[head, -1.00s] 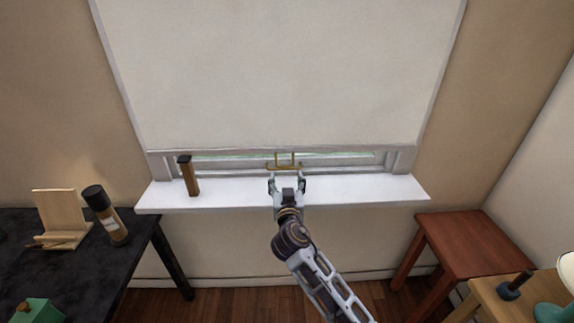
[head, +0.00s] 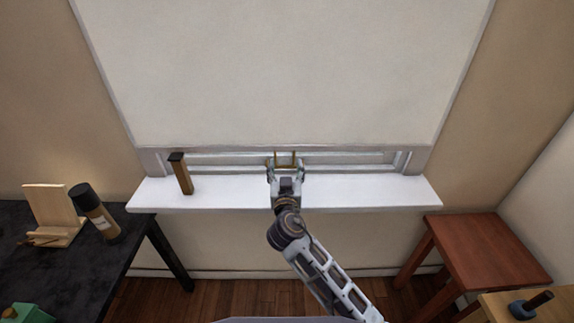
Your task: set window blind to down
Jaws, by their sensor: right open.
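The white window blind (head: 285,75) hangs over most of the window. Its bottom edge is a little above the white sill, and a narrow strip of window frame shows below it. A brass pull handle (head: 285,153) hangs at the middle of the blind's bottom edge. My right gripper (head: 285,168) is open at the handle, with a finger on either side of its lower part. I cannot tell whether the fingers touch it. The lower part of the handle is partly hidden by the gripper. My left gripper is not in view.
A brown bottle-like object with a dark top (head: 181,173) stands on the white sill (head: 380,190), left of my gripper. A black table (head: 75,255) with a wooden stand (head: 52,213) and a dark-capped bottle (head: 94,210) is at left. A red-brown stool (head: 485,250) is at right.

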